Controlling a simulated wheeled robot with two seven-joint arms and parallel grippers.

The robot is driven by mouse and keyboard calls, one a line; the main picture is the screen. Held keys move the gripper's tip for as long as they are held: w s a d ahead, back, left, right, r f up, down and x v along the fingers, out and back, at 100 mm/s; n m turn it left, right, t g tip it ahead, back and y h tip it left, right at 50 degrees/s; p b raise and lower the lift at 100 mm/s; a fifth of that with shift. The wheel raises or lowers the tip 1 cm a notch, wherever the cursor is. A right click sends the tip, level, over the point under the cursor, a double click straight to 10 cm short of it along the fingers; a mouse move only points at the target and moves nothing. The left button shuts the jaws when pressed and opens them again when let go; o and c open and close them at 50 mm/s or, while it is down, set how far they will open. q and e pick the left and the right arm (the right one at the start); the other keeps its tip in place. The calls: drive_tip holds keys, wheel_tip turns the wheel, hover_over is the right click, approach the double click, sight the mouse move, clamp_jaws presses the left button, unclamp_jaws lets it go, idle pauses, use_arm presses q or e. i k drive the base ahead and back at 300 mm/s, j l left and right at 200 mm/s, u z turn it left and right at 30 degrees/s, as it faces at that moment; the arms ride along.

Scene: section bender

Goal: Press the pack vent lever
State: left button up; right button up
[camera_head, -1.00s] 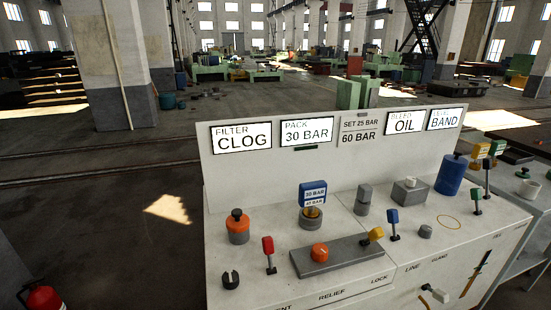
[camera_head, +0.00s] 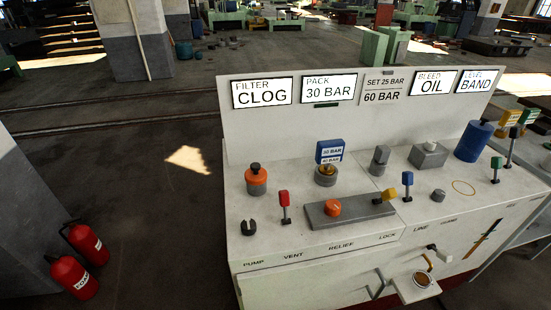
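The red-topped lever (camera_head: 284,198) stands upright on the white console top, behind the printed word VENT (camera_head: 293,256) near the front edge. It is right of the dark notched pump fitting (camera_head: 248,228) and left of the grey block with the orange knob (camera_head: 333,207). The PACK display (camera_head: 328,89) on the back panel reads 30 BAR. Neither of my grippers is in view, and nothing covers the red lever.
An orange cylinder with a black knob (camera_head: 256,179) stands behind the lever. Two red extinguishers (camera_head: 75,277) stand on the floor at left.

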sight(284, 197)
drive_tip(key=i+j+z, duration=0.2)
drive_tip(key=j+z, duration=0.2)
drive_tip(key=j, duration=0.15)
drive_tip(key=i+j+z, duration=0.1)
drive_tip(key=j+z, duration=0.3)
drive_tip(key=j, duration=0.2)
drive_tip(key=j+z, duration=0.4)
drive_tip(key=j, duration=0.2)
drive_tip(key=j+z, duration=0.45)
drive_tip(key=j, duration=0.2)
drive_tip(key=k+j+z, duration=0.2)
drive_tip(key=j+z, duration=0.2)
drive_tip(key=j, duration=0.15)
drive_tip(key=k+j+z, duration=0.2)
drive_tip(key=j+z, duration=0.2)
drive_tip(key=j, duration=0.15)
